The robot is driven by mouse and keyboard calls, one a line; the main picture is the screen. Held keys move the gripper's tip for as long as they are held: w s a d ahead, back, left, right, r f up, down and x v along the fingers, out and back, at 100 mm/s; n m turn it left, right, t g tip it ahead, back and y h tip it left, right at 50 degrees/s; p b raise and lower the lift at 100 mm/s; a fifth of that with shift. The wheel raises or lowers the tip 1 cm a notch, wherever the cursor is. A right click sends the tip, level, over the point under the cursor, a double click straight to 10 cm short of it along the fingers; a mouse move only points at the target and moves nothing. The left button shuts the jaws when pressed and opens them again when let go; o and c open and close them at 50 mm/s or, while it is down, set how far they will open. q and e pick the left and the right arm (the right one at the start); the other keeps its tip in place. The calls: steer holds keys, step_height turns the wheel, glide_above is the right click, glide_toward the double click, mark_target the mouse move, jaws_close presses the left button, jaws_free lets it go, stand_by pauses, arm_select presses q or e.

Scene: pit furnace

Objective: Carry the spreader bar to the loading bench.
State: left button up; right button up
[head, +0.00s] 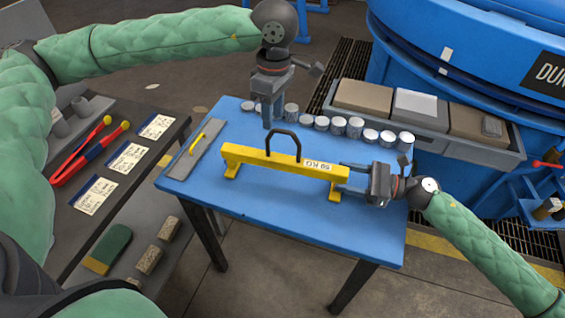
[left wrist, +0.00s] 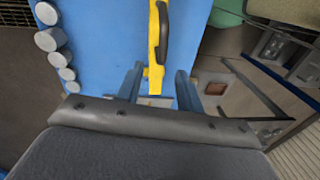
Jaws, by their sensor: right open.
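A yellow spreader bar (head: 265,161) with a black loop handle stands on its feet on a blue table (head: 265,212). No label marks which surface is the loading bench.
Several metal cylinders (head: 338,125) line the table's back edge. A grey plate with a yellow handle (head: 195,152) lies at its left. A dark bench (head: 122,190) with tongs (head: 85,160) and cards stands left. The blue furnace (head: 480,60) and a tray (head: 437,135) stand behind right.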

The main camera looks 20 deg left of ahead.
mark_target(273, 131)
arm_select(q)
steer(key=shift+s+f, duration=0.2)
steer(key=shift+f, duration=1.2)
steer(key=shift+s+f, duration=0.15)
steer(key=shift+f, duration=1.2)
arm_select(e)
steer(key=shift+s+a, duration=0.1)
steer(key=shift+a, duration=2.6)
arm_select(q)
steer(key=shift+c, duration=0.3)
arm_select(e)
steer(key=shift+c, duration=0.3)
arm_select(q)
steer(key=c, duration=0.7)
arm_select(e)
steer(key=c, duration=0.7)
arm_select(q)
jaws_close()
arm_select(e)
jaws_close()
arm_select(q)
steer(key=shift+r, duration=0.1)
